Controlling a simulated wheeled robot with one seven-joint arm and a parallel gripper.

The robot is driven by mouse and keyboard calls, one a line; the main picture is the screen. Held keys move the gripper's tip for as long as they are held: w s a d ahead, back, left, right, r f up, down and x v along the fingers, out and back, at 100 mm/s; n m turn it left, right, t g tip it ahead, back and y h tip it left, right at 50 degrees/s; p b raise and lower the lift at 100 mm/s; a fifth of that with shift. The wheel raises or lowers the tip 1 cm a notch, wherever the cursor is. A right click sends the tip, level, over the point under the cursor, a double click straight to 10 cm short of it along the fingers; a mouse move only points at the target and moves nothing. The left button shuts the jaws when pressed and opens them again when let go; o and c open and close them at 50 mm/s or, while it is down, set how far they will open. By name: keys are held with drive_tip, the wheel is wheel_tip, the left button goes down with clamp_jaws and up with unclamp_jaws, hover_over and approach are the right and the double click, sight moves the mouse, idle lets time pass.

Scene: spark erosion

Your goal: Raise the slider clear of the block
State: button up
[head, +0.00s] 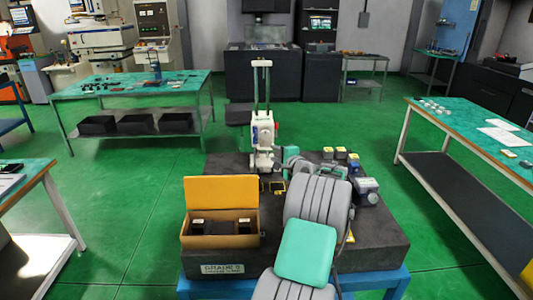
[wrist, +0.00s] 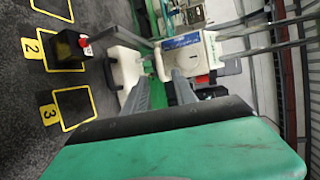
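The white slider (head: 262,130) sits on two upright columns of a height gauge at the back of the dark plate. In the wrist view the slider (wrist: 187,50) is tipped sideways, with a blue label and a round dial. A black block (wrist: 72,46) stands at yellow square 2, with a red part at its edge. A grey bar (wrist: 137,38) lies between slider and block; I cannot tell whether they touch. My gripper (wrist: 160,84) has its two grey fingers apart, close to the slider and the white gauge base (wrist: 125,62). In the head view my arm partly hides the plate.
The dark plate (head: 375,235) rests on a blue stand. An open cardboard box (head: 220,241) is at its front left. Several small yellow-topped blocks (head: 340,153) and a grey-blue device (head: 366,189) are at its right.

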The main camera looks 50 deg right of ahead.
sight(266, 149)
drive_tip(key=p+x, duration=0.1)
drive_tip(key=x, duration=0.4)
drive_tip(key=shift+w+a+r, duration=0.1)
drive_tip(key=shift+w, duration=0.05)
drive_tip(key=shift+w+d, duration=0.25)
drive_tip(key=shift+w, duration=0.1)
drive_tip(key=shift+c, duration=0.4)
clamp_jaws()
idle(0.5)
